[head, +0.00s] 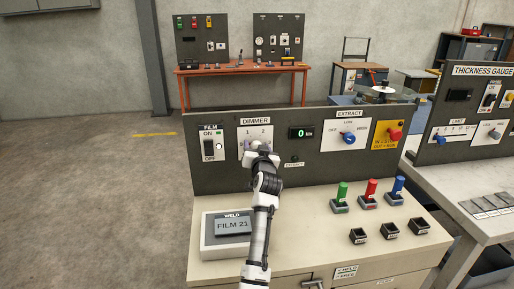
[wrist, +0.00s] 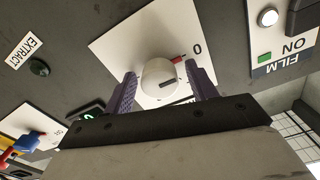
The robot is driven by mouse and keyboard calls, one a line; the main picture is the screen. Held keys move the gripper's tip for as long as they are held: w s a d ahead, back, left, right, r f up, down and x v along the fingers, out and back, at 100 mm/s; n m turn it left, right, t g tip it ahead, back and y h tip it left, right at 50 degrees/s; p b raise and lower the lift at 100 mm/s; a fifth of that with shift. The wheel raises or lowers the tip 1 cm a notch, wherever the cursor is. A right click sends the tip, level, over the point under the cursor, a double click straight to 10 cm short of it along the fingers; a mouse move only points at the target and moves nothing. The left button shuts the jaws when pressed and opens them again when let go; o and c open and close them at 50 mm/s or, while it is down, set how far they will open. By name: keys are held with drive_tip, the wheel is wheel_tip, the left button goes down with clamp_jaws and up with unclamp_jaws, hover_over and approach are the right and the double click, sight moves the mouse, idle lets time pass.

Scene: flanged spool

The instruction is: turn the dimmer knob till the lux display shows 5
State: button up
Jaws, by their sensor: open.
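The dimmer knob (wrist: 158,78) is a pale round knob on a white plate (head: 243,134) marked with numbers, under the DIMMER label. In the wrist view a red mark beside the knob lies toward the 0 on the plate. My gripper (wrist: 163,90) is open, with one finger on each side of the knob; I cannot tell whether they touch it. In the head view my gripper (head: 260,148) hides most of the knob. The lux display (head: 302,133) reads 0 in green and sits to the right of the plate.
The FILM switch (head: 209,145) is left of the dimmer. The EXTRACT dial (head: 348,138) and a red knob on a yellow plate (head: 392,134) are to the right. A WELD box (head: 230,245) reading FILM 21 and several coloured handles (head: 371,195) stand on the bench.

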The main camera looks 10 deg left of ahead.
drive_tip(key=c, duration=1)
drive_tip(key=shift+m, duration=0.3)
drive_tip(key=m, duration=0.5)
drive_tip(key=shift+p, duration=0.4)
drive_tip(key=m+p, duration=0.1)
drive_tip(key=m, duration=0.5)
drive_tip(key=shift+f, duration=0.1)
drive_tip(key=shift+d+p, duration=0.1)
drive_tip(key=shift+p, duration=0.2)
drive_tip(key=o, duration=1)
